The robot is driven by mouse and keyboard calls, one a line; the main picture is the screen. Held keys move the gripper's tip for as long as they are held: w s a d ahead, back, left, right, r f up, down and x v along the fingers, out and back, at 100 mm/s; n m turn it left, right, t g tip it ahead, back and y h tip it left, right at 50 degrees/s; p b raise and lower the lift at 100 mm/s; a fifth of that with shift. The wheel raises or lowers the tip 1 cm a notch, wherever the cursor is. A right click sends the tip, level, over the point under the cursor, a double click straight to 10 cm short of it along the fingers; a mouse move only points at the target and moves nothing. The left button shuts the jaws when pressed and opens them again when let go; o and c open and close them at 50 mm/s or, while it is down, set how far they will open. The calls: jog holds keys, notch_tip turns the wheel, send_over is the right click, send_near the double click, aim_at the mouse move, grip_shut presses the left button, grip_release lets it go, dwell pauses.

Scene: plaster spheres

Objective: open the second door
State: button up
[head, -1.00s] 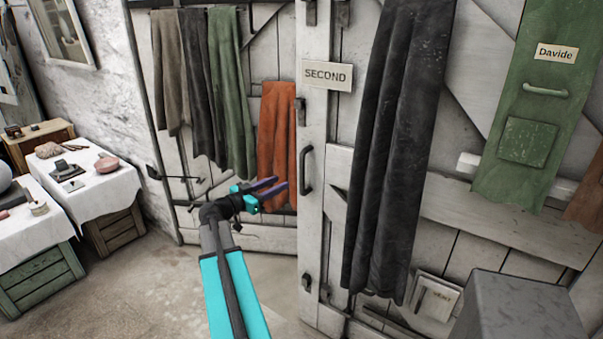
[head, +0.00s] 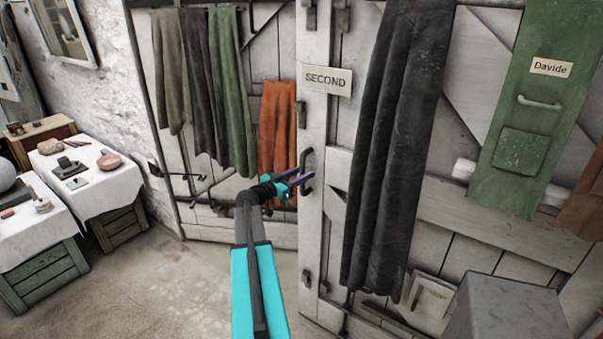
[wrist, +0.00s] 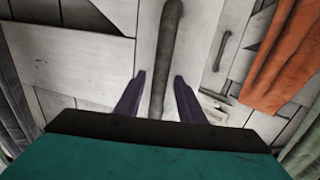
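The second door (head: 313,133) is of white planks and carries a "SECOND" sign (head: 327,80). It looks closed. Its dark vertical bar handle (head: 306,163) is near the door's left edge. My gripper (head: 309,176) is at the lower part of this handle in the head view. In the wrist view my gripper (wrist: 158,82) is open. The long dark handle (wrist: 167,50) runs between its two purple fingers there. No contact with either finger shows, and I cannot tell how deep the bar sits between them.
A long black cloth (head: 390,150) hangs on the door. An orange cloth (head: 278,125) and other cloths hang left of the handle. A grey block (head: 512,308) stands at lower right. Tables with white cloths (head: 105,187) are at left. The floor (head: 180,285) between is clear.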

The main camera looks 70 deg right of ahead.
jog(key=shift+s+d, duration=0.1)
grip_shut()
jog(key=shift+d, duration=0.1)
